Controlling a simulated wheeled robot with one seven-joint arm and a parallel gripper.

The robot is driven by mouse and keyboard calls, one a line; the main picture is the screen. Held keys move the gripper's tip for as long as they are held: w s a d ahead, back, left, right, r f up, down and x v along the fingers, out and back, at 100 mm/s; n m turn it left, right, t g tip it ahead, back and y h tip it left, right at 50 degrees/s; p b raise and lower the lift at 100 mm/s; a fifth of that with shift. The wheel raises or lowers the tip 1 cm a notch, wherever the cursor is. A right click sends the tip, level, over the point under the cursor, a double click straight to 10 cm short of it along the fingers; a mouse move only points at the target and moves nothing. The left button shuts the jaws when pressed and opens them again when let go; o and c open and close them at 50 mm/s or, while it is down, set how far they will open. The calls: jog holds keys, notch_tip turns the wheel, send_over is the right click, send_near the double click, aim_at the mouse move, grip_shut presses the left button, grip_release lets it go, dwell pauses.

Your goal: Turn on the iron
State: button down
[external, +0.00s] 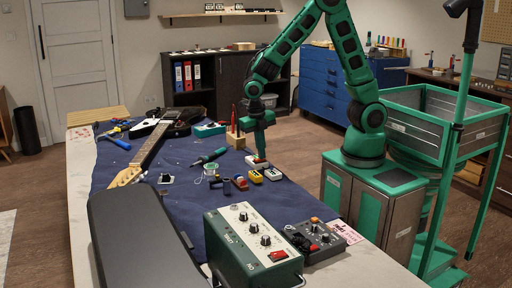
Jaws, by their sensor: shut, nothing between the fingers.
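A soldering iron (209,158) with a teal handle lies on the dark blue mat (170,190) near the middle of the bench. A dark green box (236,252) with a light front panel, several black knobs and a red switch (278,255) stands at the front of the bench. I cannot tell whether the switch is on or whether the box belongs to the iron. My gripper (257,157) is shut and points down at the bench's right edge, right of the iron.
Small yellow and white boxes (272,174) and a solder spool (210,170) lie near my gripper. A guitar (155,140) lies along the back left. A black case (140,240) fills the front left. A dark pedal-like box (316,240) stands right of the green box.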

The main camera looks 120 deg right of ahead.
aim_at(257, 159)
jog(key=shift+s+a+f, duration=0.1)
jog(key=shift+s+f, duration=0.15)
jog(key=shift+s, duration=0.3)
jog(key=shift+s+f, duration=0.25)
jog(key=shift+s, duration=0.25)
jog(key=shift+w, duration=0.15)
jog(key=shift+w+r, duration=0.1)
jog(key=shift+w, duration=0.4)
jog(key=shift+w+r, duration=0.35)
jog(key=shift+r, duration=0.05)
notch_tip(257, 159, up, 14)
jog(key=w, duration=0.2)
jog(key=f, duration=0.4)
jog(key=s+f, duration=0.1)
jog(key=f, duration=0.4)
jog(key=s+f, duration=0.1)
jog(key=f, duration=0.4)
